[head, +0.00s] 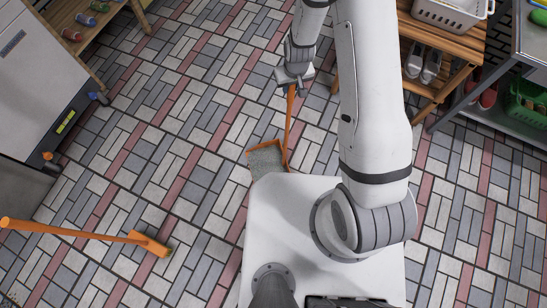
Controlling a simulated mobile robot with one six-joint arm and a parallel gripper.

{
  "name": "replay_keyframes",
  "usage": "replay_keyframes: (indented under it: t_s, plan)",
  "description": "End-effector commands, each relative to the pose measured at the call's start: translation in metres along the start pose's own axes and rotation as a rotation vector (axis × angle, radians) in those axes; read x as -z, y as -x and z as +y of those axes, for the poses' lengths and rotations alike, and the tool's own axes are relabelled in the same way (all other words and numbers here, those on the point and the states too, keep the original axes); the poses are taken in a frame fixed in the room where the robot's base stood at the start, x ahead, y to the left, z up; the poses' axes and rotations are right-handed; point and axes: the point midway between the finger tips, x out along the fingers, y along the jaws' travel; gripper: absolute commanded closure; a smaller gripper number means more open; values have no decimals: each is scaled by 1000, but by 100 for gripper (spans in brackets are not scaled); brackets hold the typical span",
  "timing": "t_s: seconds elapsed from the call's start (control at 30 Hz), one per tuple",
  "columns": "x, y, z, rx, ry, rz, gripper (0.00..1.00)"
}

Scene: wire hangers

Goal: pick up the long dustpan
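The long dustpan has an upright orange handle (289,125) and a grey pan with an orange rim (266,160). It is near the middle of the head view, just beyond the front edge of my white base, which may hide a little of the pan. My gripper (294,84) points down at the top end of the handle. The fingers and the handle top overlap in this view. The fingers are too small to tell whether they are closed on the handle or just around it.
An orange broom (110,237) lies at lower left on the tiled floor. A wooden rack with shoes (431,65) and a white basket (449,12) stands at upper right. A grey cabinet (40,65) stands at upper left. The floor left of the dustpan is clear.

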Motion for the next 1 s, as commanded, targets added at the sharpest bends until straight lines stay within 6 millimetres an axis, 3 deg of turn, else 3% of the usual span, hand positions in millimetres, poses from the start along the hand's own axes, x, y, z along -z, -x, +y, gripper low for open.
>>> replay_keyframes:
  t_s: [0.3,1.0]
  plan:
    - [0,0,0,0,0,0,100]
    - [0,0,0,0,1,0,100]
